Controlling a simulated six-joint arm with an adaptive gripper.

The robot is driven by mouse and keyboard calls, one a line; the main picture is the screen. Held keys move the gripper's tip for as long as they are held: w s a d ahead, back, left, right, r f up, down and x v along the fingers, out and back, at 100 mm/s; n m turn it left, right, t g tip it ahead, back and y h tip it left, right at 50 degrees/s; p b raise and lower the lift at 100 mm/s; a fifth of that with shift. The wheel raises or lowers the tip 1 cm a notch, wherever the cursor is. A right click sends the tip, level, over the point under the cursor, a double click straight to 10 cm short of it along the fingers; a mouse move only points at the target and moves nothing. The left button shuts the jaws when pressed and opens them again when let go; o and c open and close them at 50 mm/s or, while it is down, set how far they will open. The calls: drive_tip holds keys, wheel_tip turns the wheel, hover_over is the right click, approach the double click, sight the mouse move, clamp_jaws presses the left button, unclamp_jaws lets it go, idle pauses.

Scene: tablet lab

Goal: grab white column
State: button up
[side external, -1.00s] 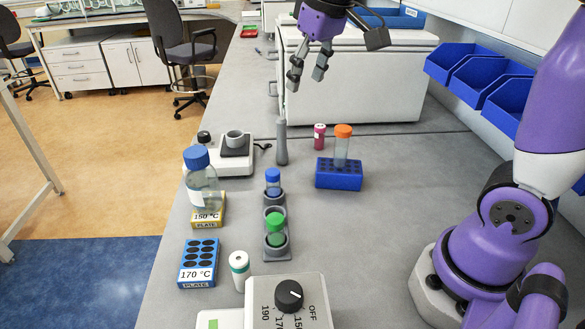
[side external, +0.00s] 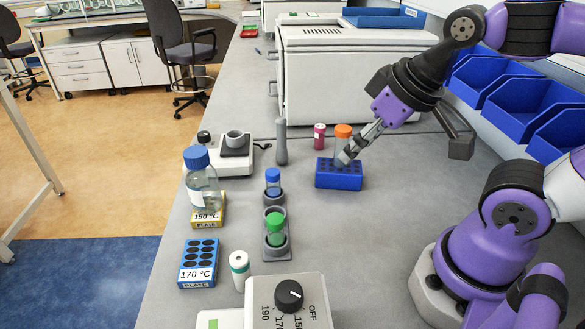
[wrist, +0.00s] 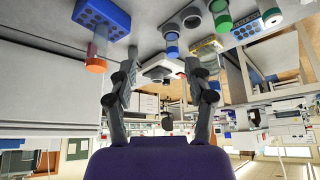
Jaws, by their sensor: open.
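A white column (side external: 239,268) with a teal-green band stands upright on the bench, between the blue 170 °C plate and the dial device. My gripper (side external: 346,155) is tilted down to the left over the blue tube rack, well behind and to the right of the column. In the wrist view my gripper (wrist: 160,68) has its fingers apart with nothing held between them. The orange-capped tube (wrist: 97,55) lies outside the left finger there.
The blue rack (side external: 339,181) is close to my fingers. The green-capped vial (side external: 275,229) and blue-capped vial (side external: 273,180) stand in a grey holder. A blue-capped bottle (side external: 201,185) sits on the 150 °C plate. The dial device (side external: 290,306) borders the column. Bench right of the vials is clear.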

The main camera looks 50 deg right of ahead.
drive_tip(key=shift+o, duration=0.7)
drive_tip(key=n+g+y, duration=0.3)
drive_tip(key=n, duration=0.6)
approach(244, 258)
drive_tip(key=f, duration=0.1)
drive_tip(key=shift+n, duration=0.3)
drive_tip(key=x, duration=0.5)
drive_tip(key=shift+w+a, duration=0.2)
drive_tip(key=shift+w, duration=0.1)
drive_tip(key=x, duration=0.6)
drive_tip(key=shift+s+d, duration=0.1)
drive_tip(key=shift+t, duration=0.3)
drive_tip(key=shift+c, duration=0.4)
